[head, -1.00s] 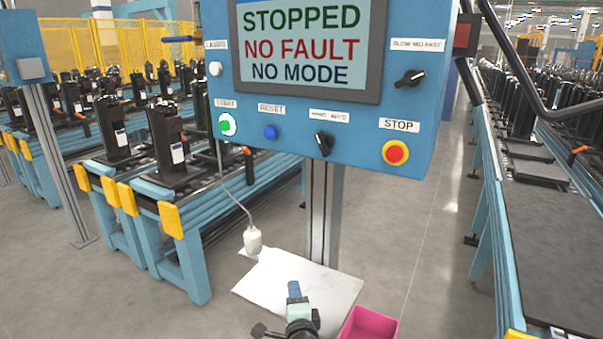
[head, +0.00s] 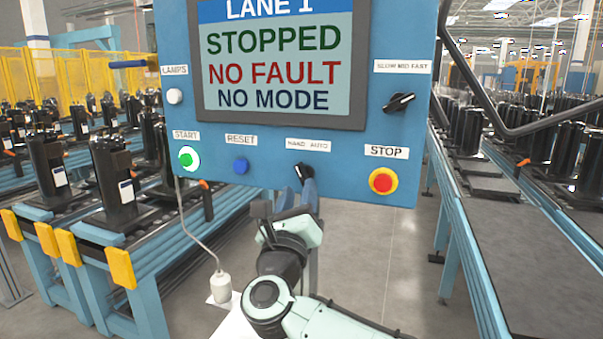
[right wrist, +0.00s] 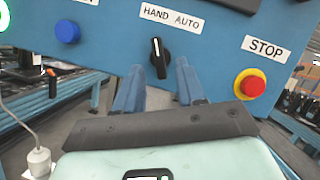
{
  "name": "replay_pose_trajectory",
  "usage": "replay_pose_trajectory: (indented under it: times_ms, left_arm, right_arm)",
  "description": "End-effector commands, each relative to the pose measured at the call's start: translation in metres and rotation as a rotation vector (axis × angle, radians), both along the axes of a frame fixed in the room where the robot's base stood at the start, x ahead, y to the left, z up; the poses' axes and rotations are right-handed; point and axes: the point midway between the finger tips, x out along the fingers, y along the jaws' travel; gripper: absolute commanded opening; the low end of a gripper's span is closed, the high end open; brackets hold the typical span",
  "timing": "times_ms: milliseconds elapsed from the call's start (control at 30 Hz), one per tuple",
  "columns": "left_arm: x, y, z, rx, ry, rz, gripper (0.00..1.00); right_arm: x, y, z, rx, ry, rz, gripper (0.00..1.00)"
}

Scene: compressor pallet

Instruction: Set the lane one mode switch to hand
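The lane one mode switch (head: 303,172) is a black knob under a "HAND AUTO" label (head: 308,145) on the blue panel (head: 350,160). My right gripper (head: 296,192) is just below the knob. In the right wrist view its two blue fingers (right wrist: 158,82) are apart, with the knob's lower end between their tips; I cannot tell whether they touch it. The screen (head: 276,60) reads "LANE 1 STOPPED NO FAULT NO MODE". My left gripper is out of view.
A red stop button (head: 383,181) is right of the switch. A blue reset button (head: 240,166) and a lit green start button (head: 188,157) are left of it. A black speed knob (head: 399,103) is above right.

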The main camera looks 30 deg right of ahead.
Motion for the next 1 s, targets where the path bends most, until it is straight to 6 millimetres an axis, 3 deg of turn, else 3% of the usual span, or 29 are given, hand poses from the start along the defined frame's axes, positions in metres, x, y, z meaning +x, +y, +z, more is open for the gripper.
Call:
replay_pose_trajectory:
  times_ms: [233,633,667,767,1000]
  left_arm:
    - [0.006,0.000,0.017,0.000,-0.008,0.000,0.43]
    - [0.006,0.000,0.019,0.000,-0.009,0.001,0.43]
    - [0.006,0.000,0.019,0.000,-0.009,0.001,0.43]
    - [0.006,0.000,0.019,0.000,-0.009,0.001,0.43]
    - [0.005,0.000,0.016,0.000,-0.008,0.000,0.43]
  right_arm:
    - [0.027,-0.021,0.014,-0.001,0.000,0.001,0.39]
    - [0.033,-0.026,0.015,-0.001,0.001,0.002,0.39]
    - [0.033,-0.026,0.015,-0.001,0.001,0.001,0.36]
    - [0.033,-0.026,0.015,-0.001,0.001,0.001,0.04]
    - [0.031,-0.026,0.016,-0.047,0.051,-0.001,0.03]
